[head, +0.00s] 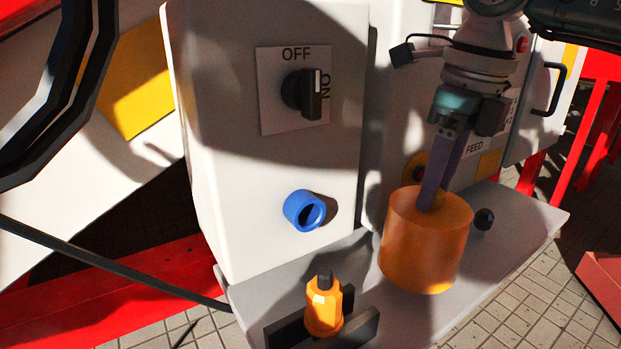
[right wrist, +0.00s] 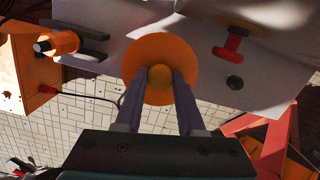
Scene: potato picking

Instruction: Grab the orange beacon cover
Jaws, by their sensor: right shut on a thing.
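The orange beacon cover (head: 425,250) is a large upright orange cylinder in front of the white cabinet, over the grey ledge in the head view. My right gripper (head: 431,200) comes down from above and its fingers are shut on the small knob on the cover's top. I cannot tell whether the cover's base touches the ledge. My left gripper is not in view.
The grey ledge (head: 500,232) also bears an orange bottle-like piece (head: 324,308) in a dark forked holder. A white cabinet (head: 230,150) behind has an OFF/ON rotary switch (head: 303,92) and a blue ring (head: 301,210). Tiled floor (head: 505,305) lies in front.

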